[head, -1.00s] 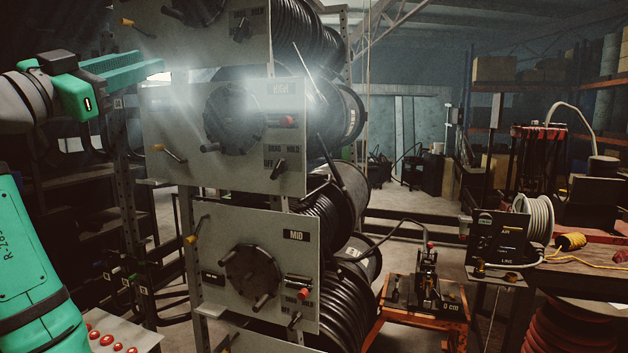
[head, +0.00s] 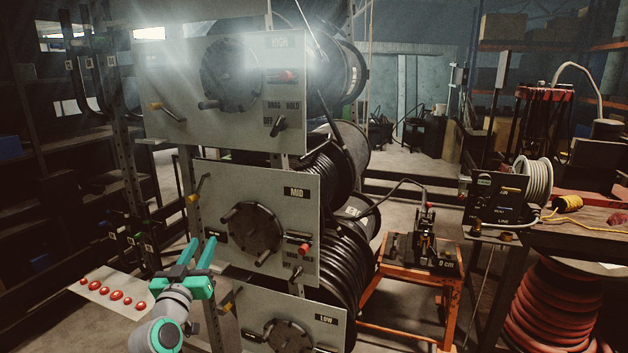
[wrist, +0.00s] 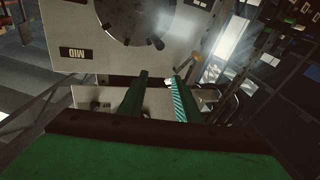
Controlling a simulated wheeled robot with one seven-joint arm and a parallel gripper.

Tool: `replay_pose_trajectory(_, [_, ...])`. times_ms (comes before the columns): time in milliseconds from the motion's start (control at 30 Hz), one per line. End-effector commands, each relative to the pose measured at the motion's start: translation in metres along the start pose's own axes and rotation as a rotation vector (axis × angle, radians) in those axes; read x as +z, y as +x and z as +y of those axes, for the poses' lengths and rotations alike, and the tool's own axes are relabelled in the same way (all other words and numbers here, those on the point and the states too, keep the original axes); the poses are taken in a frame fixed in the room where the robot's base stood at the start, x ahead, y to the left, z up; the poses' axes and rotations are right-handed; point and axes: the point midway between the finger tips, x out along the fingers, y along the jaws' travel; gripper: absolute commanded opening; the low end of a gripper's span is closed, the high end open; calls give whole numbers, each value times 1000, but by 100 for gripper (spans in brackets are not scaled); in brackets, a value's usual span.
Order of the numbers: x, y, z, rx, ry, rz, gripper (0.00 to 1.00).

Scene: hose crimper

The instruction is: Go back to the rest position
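My gripper (head: 202,241) is at the lower left of the head view, in front of the left edge of the MID panel (head: 213,191). Its two green fingers point up and are apart, with nothing visible between them. In the wrist view my gripper (wrist: 158,76) also shows two separate fingers with an empty gap. The MID panel (wrist: 45,30) appears upside down there, with its dark round knob (wrist: 138,15) beyond the fingertips. I cannot tell the exact distance from the fingers to the panel.
The HIGH panel (head: 170,75) stands above and the LOW panel (head: 270,310) below. A white strip with red buttons (head: 110,300) lies left of my gripper. An orange stand (head: 385,325) with a crimper (head: 424,240) is right of the reels.

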Motion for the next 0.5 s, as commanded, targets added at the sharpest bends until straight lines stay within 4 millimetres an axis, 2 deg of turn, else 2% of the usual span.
replay_pose_trajectory(33, [30, -9, 5, -14, -11, -20, 30])
replay_pose_trajectory(200, [107, -42, 22, -63, -30, -66, 30])
replay_pose_trajectory(367, [171, -82, 41, -103, -39, -106, 30])
replay_pose_trajectory(500, [219, -121, 59, -131, -41, -140, 30])
